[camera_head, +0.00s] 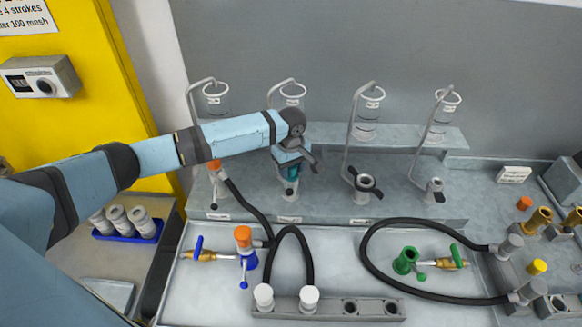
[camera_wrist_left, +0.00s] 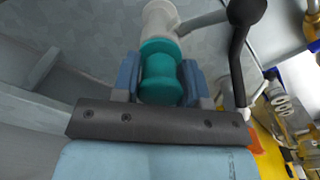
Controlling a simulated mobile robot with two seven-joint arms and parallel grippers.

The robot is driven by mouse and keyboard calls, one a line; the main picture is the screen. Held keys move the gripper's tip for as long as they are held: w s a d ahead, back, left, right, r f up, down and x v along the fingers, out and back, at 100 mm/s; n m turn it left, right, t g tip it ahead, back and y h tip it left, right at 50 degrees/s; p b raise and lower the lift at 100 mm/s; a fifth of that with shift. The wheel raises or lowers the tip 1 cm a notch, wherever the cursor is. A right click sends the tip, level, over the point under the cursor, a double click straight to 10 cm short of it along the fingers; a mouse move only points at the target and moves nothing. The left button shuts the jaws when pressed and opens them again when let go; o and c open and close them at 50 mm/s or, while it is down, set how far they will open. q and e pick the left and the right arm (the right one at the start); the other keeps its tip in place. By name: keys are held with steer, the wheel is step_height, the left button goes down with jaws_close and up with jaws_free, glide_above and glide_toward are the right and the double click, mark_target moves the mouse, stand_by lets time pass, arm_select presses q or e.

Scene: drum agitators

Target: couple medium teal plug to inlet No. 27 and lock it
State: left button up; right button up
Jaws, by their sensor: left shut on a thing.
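The teal plug (camera_head: 294,172) is between the fingers of my left gripper (camera_head: 290,160), at the second inlet from the left (camera_head: 288,192) on the grey shelf. In the left wrist view the gripper (camera_wrist_left: 160,82) is shut on the teal plug (camera_wrist_left: 160,72). The plug's far end meets a pale grey round fitting (camera_wrist_left: 160,20), in line with it; how deep it sits is hidden. A dark lever with a rounded end (camera_wrist_left: 244,15) stands to the right of the fitting. The inlet labels are too small to read. My right gripper is not in view.
An inlet with a black handle (camera_head: 363,184) and another inlet (camera_head: 434,190) stand to the right. Clear cups on bent pipes rise behind. An orange plug (camera_head: 215,166) sits at the left inlet. Black hoses (camera_head: 365,250) and valves (camera_head: 405,260) occupy the front tray.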

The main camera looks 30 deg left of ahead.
arm_select(q)
steer(key=shift+f, duration=0.2)
steer(key=o, duration=1)
steer(key=shift+r, duration=3.95)
